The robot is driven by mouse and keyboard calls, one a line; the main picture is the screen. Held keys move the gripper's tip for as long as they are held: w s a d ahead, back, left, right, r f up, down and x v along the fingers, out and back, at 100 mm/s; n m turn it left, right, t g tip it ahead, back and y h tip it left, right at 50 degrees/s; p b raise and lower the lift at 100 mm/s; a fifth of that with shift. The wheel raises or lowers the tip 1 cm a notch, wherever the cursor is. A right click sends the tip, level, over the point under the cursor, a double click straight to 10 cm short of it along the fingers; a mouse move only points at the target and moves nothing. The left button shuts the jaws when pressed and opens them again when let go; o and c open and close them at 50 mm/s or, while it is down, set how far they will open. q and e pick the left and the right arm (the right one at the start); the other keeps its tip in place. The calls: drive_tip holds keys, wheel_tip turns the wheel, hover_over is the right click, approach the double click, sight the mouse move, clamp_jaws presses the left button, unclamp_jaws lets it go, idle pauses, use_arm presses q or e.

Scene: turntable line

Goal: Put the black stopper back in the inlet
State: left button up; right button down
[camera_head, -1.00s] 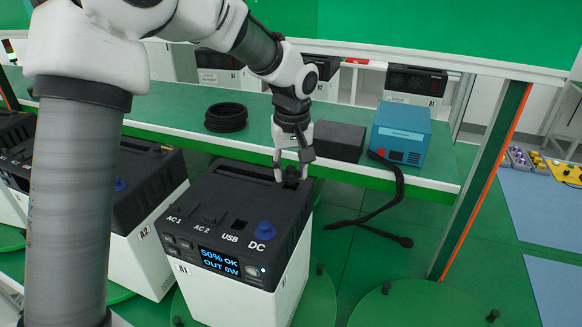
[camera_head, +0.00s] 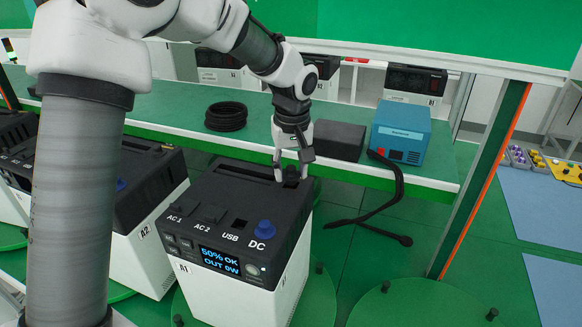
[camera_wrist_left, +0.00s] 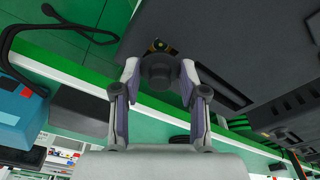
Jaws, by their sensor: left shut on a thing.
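The power station (camera_head: 235,205) has a black top, a white lower body and a lit screen reading "50% OK OUT 0W". My left gripper (camera_head: 291,178) points down at its back right corner. It is shut on the black stopper (camera_head: 291,171), which sits between the fingertips. In the left wrist view the stopper (camera_wrist_left: 158,71) shows as a dark round piece between the two fingers. Right beside it a small yellow and dark marking (camera_wrist_left: 158,46) shows on the black top. The inlet opening is hidden, so I cannot tell whether the stopper is seated. My right gripper is out of view.
A blue cap (camera_head: 264,229) sits at the DC port. Behind, a green bench (camera_head: 170,110) carries a coiled black cable (camera_head: 226,116), a dark box (camera_head: 339,140) and a blue unit (camera_head: 401,132) with a hanging lead. Another power station (camera_head: 150,200) stands at left.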

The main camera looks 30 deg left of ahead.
use_arm(q)
drive_tip(key=shift+f+b, duration=0.45)
drive_tip(key=shift+f, duration=0.55)
drive_tip(key=o, duration=1)
wheel_tip(320, 180, up, 12)
drive_tip(key=s, duration=0.1)
drive_tip(key=shift+d, duration=0.45)
